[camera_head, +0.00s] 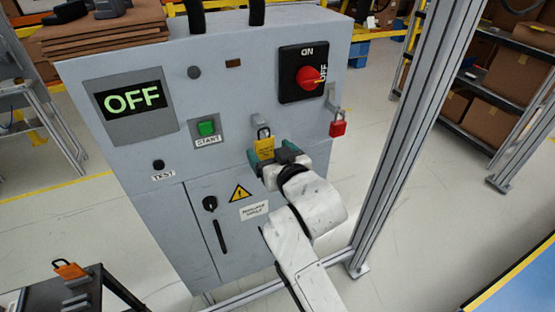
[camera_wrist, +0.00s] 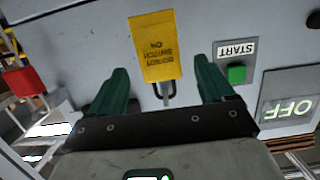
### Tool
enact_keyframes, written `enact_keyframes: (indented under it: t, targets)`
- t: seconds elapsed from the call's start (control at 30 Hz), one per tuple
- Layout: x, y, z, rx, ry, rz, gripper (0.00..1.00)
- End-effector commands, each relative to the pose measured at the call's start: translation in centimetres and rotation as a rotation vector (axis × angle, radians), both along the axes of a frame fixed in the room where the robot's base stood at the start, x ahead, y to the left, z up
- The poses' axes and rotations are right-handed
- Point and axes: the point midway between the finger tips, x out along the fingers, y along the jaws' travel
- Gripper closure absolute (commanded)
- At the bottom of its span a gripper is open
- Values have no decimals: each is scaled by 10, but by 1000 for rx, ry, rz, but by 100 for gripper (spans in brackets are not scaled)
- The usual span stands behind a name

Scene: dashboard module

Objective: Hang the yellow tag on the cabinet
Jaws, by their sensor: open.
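The yellow tag (camera_head: 264,147), with a dark loop on top, is upright at the front of the grey cabinet (camera_head: 240,85), just below a small grey hook (camera_head: 257,120). My gripper (camera_head: 274,157) is at the tag, its green fingers open. In the wrist view, which is upside down, the yellow tag (camera_wrist: 156,48) with its "do not switch on" lettering lies between and beyond the two spread fingers. Its metal loop (camera_wrist: 167,90) points down in that picture. I cannot tell for sure whether the loop is over the hook.
A red padlock (camera_head: 338,127) hangs at the cabinet's right edge, below the red rotary switch (camera_head: 310,76). The green START button (camera_head: 206,128) is left of the tag. A metal post (camera_head: 410,120) stands to the right.

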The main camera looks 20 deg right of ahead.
Motion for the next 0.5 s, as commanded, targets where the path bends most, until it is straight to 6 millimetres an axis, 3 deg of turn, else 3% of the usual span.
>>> enact_keyframes:
  t: [0.5]
  targets:
    - [-85, 1, 16, 0, 0, 1, 18]
